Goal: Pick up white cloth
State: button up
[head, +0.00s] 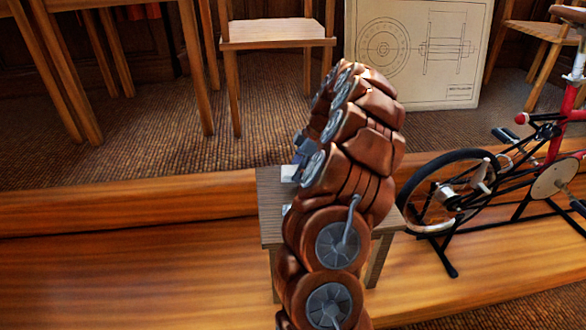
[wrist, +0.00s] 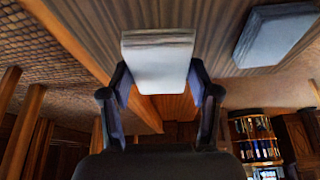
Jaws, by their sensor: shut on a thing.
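The white cloth (wrist: 158,65) shows in the wrist view as a folded, block-like piece with a layered far edge. My gripper (wrist: 158,80) is shut on it, with one dark finger against each side. The wooden top of the small table (wrist: 215,15) fills the view behind the cloth; I cannot tell whether the cloth touches it. In the head view, my arm hides most of the small table (head: 272,203), and a small white patch (head: 289,172) shows beside the arm. The gripper is mostly hidden there.
A second pale, grey-blue block (wrist: 278,35) lies on the small table, right of the cloth in the wrist view. In the head view, a bicycle on a stand (head: 470,195) is close on the right. A chair (head: 276,35) and a drawing board (head: 420,50) stand behind.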

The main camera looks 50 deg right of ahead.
jog(key=s, duration=0.4)
jog(key=s+r+p, duration=0.1)
jog(key=s, duration=0.9)
jog(key=shift+s+d+r, duration=0.2)
jog(key=shift+s+d, duration=0.05)
jog(key=shift+d, duration=0.1)
